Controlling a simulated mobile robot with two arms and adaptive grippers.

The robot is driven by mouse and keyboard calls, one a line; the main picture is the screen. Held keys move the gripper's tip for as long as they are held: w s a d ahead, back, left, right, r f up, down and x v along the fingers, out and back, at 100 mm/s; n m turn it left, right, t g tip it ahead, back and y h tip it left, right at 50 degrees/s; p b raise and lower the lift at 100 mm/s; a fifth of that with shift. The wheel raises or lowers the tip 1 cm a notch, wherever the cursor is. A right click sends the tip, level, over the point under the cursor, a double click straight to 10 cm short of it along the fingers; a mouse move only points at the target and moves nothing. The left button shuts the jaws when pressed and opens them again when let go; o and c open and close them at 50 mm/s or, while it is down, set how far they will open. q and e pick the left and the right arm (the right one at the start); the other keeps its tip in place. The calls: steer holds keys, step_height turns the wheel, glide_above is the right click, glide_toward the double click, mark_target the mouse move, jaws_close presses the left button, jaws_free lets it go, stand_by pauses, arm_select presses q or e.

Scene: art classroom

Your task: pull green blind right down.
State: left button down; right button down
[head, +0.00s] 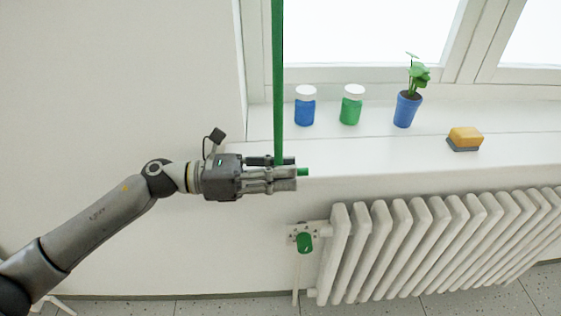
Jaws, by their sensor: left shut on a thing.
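The green blind (277,80) shows in the head view as a narrow vertical green strip. It runs from the top edge of the picture down to my left gripper (286,178), in front of the left part of the window. My left gripper comes in from the left and is shut on the blind's lower end. A small green tip (303,172) sticks out to the right between the fingers. The fingers hide the rest of the held part. The blind's upper end is out of view. My right gripper is not in view.
The white window sill (380,150) lies just right of the gripper. On it stand a blue jar (305,110), a green jar (350,108), a potted plant (407,108) and a sponge (464,138). A white radiator (430,245) with a green valve knob (304,243) is below.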

arm_select(q)
steer(key=shift+w+f, duration=0.2)
steer(key=c, duration=1.5)
jaws_free()
steer(key=shift+w, duration=0.1)
steer(key=shift+o, duration=0.2)
steer(key=shift+a, duration=0.1)
steer(key=a, duration=1.2)
